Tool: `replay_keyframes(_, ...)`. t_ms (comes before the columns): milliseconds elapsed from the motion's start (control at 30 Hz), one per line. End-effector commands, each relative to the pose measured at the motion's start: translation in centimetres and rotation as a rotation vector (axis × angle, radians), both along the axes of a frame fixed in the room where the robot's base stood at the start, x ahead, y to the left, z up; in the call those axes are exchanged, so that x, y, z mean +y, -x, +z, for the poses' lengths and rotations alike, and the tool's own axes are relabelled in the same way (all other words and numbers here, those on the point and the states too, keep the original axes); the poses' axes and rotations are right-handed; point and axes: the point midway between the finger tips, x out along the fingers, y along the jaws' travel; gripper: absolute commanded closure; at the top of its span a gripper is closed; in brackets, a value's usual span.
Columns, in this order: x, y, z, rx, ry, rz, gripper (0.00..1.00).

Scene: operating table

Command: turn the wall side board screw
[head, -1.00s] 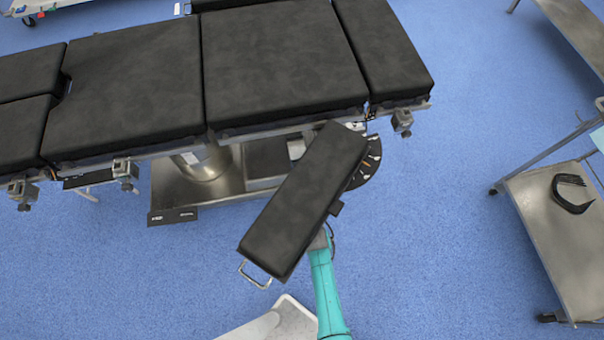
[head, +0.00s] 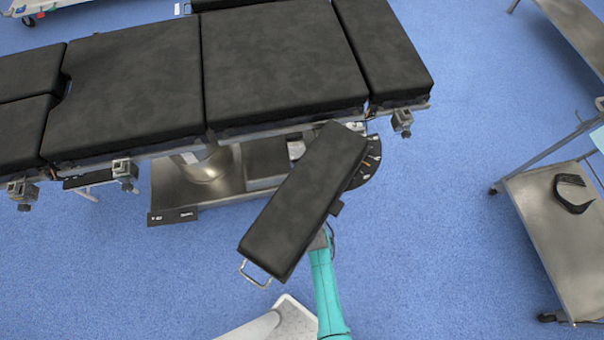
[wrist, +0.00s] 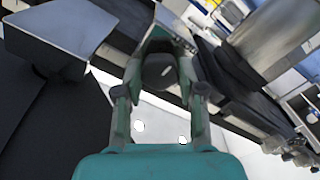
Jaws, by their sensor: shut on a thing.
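The black padded arm board (head: 303,205) sticks out at a slant from the near side of the operating table (head: 284,62), with a wire handle at its free end. A dark round-marked quadrant plate (head: 370,165) shows under its table end. The screw, a dark rounded knob (wrist: 160,74), shows in the wrist view between the two fingers of my gripper (wrist: 160,62). The fingers are shut on it from both sides. In the head view my teal arm reaches beneath the board, which hides my gripper and the screw.
A steel trolley (head: 560,245) with a black curved object (head: 573,194) stands at the right. Rail clamps (head: 124,172) sit along the table's near side. The metal table base (head: 180,190) stands behind the board. Blue floor (head: 440,240) is clear between board and trolley.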

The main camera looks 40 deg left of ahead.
Motion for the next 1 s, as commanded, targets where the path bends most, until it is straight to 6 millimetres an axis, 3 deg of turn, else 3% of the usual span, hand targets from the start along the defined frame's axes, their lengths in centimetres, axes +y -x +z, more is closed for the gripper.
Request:
replay_keyframes(500,0.04,-0.03,0.04,0.220,-0.187,0.001,0.96)
replay_keyframes(1000,0.05,-0.04,0.04,0.252,-0.215,0.001,0.96)
